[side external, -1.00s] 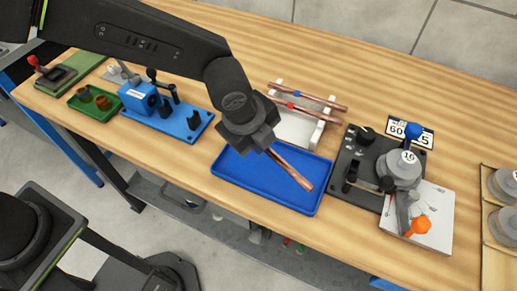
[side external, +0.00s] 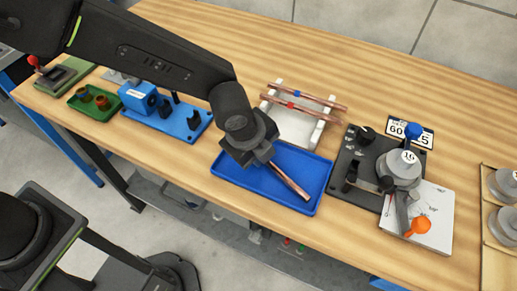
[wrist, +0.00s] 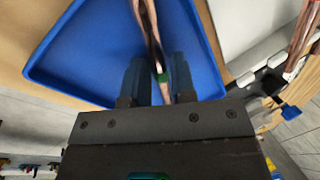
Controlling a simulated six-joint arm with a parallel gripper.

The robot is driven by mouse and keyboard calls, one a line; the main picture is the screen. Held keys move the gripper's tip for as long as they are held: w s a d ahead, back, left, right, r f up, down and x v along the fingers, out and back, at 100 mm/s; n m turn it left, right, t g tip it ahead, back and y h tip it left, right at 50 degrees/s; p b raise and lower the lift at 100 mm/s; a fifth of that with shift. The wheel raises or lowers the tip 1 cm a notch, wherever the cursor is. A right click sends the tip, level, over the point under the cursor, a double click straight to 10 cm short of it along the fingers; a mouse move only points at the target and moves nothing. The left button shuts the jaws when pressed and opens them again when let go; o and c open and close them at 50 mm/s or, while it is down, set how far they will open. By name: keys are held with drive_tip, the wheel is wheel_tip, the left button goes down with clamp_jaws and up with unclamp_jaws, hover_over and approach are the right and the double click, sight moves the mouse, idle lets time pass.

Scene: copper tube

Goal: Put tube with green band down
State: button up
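The copper tube with the green band (wrist: 162,77) is between the two fingers of my gripper (wrist: 158,72) in the wrist view. In the side view the tube (side external: 289,182) slants down to the right over the blue tray (side external: 316,205), low at its floor and seemingly resting on it. A dark shadow runs close beside the tube. My gripper (side external: 256,158) is low over the tray's left part and hides the tube's near end. In the wrist view the fingers stand apart, with a narrow gap beside the tube; they look open around it.
A white rack (side external: 294,128) behind the tray holds two copper tubes, with blue and red bands. A dark bending device (side external: 400,168) stands to the right. A blue fixture (side external: 170,119) and a green tray (side external: 95,105) stand to the left.

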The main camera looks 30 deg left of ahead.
drive_tip(key=shift+s+f, duration=0.1)
drive_tip(key=v, duration=1.2)
drive_tip(key=shift+r, duration=0.2)
drive_tip(key=shift+a, duration=0.1)
drive_tip(key=s+a+r+n, duration=0.1)
drive_tip(key=a+r+n, duration=0.15)
drive_tip(key=a, duration=0.25)
drive_tip(key=s+a+r+n+t, duration=0.1)
drive_tip(key=a+r+n, duration=0.1)
drive_tip(key=a+n, duration=0.25)
drive_tip(key=s+a+r+n, duration=0.1)
drive_tip(key=a+r+n, duration=0.2)
drive_tip(key=a, duration=0.3)
drive_tip(key=s+a+n+t+y, duration=0.1)
drive_tip(key=s+a+n, duration=0.8)
drive_tip(key=a+n, duration=0.2)
drive_tip(key=shift+s+a+n, duration=0.2)
drive_tip(key=shift+a+n, duration=0.1)
drive_tip(key=shift+n, duration=0.4)
drive_tip(key=shift+f, duration=0.1)
